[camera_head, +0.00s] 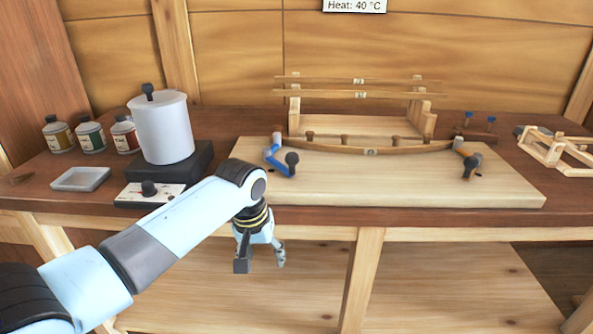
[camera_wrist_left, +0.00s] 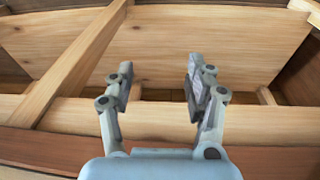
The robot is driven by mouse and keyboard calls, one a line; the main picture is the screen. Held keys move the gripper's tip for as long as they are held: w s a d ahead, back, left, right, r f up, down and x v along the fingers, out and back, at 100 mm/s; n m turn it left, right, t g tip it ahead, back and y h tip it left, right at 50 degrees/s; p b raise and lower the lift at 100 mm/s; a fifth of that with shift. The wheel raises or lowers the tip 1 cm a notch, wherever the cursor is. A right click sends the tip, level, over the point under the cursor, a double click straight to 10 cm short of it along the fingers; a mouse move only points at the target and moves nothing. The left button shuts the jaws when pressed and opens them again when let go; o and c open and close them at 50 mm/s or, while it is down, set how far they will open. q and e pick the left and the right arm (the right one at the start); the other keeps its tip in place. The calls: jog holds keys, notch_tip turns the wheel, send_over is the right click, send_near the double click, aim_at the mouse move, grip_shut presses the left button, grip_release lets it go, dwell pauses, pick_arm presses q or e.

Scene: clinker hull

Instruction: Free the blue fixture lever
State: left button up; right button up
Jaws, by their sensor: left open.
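The blue fixture lever (camera_head: 274,161) is at the left end of the pale board (camera_head: 400,192) on the bench, with a dark knob (camera_head: 292,158) at its right end. Its end meets a grey post by the left end of a thin curved wooden strip (camera_head: 371,152). My left gripper (camera_head: 261,262) hangs below the front edge of the bench, lower than the lever and apart from it. Its jaws are open and empty, as the left wrist view (camera_wrist_left: 160,78) also shows. The lever is not visible in the left wrist view. My right gripper is not in view.
A white pot (camera_head: 164,128) on a dark heater, a grey tray (camera_head: 81,179) and several bottles (camera_head: 90,136) stand left. A wooden rack (camera_head: 345,125) stands behind the strip. The bench edge (camera_head: 420,215) lies above my gripper.

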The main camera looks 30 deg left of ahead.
pick_arm(q)
jog(key=n+p, duration=0.1)
jog(key=n, duration=0.1)
send_near(292, 157)
jog(key=s+d+f, duration=0.1)
jog(key=s+f, duration=0.5)
jog(key=f, duration=0.3)
jog(key=w+a+r+n+h, duration=0.2)
jog(key=w+a+r+n, duration=0.1)
jog(key=w+r, duration=0.45)
jog(key=shift+y, duration=0.3)
jog(key=x, duration=1)
jog(key=shift+s+d+b, duration=0.1)
jog(key=shift+s+b, duration=0.2)
jog(key=shift+b, duration=0.1)
jog(key=shift+c, duration=0.2)
grip_shut()
